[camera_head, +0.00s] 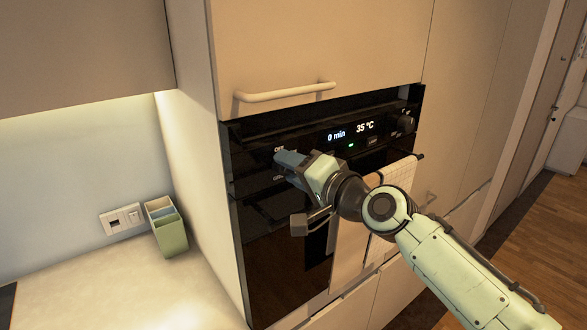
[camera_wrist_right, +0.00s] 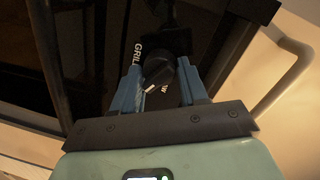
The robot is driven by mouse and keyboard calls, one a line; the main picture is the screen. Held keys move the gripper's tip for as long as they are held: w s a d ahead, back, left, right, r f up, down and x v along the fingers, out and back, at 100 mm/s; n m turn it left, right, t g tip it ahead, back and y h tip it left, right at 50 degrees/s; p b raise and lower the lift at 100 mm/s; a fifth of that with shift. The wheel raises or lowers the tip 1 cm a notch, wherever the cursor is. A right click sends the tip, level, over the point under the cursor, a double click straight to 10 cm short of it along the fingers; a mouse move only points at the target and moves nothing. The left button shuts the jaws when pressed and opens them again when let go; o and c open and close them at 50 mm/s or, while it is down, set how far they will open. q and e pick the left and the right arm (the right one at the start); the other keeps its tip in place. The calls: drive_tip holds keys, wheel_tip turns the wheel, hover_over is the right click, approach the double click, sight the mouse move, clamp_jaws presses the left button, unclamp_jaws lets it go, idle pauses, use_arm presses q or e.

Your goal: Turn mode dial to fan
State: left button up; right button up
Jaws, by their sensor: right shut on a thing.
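The mode dial (camera_wrist_right: 158,72) is a round black knob with a white pointer line, on the oven's black control panel (camera_head: 318,138). In the right wrist view it sits between the two blue fingers of my right gripper (camera_wrist_right: 158,92), which is shut on it. The word GRILL is printed beside it; another label is partly covered. The pointer line slants toward the gripper side; I cannot tell which mode it marks. In the head view my right gripper (camera_head: 287,160) is at the panel's left end and hides the dial. My left gripper is not in view.
The panel display (camera_head: 351,131) reads 0 min and 35 °C. A second knob (camera_head: 405,124) is at the panel's right end. A bar handle (camera_head: 285,92) juts out above the oven. A towel (camera_head: 399,174) hangs below the panel. A green container (camera_head: 166,228) stands on the counter at left.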

idle(0.3)
drive_tip(key=o, duration=1)
drive_tip(key=shift+a, duration=0.1)
drive_tip(key=shift+s+d, duration=0.3)
drive_tip(key=shift+d, duration=0.1)
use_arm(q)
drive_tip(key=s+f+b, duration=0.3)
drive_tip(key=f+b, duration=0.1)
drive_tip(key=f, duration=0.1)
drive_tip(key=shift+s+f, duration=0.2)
use_arm(e)
drive_tip(key=v, duration=1.2)
drive_tip(key=shift+s, duration=0.25)
drive_tip(key=shift+w+f, duration=0.1)
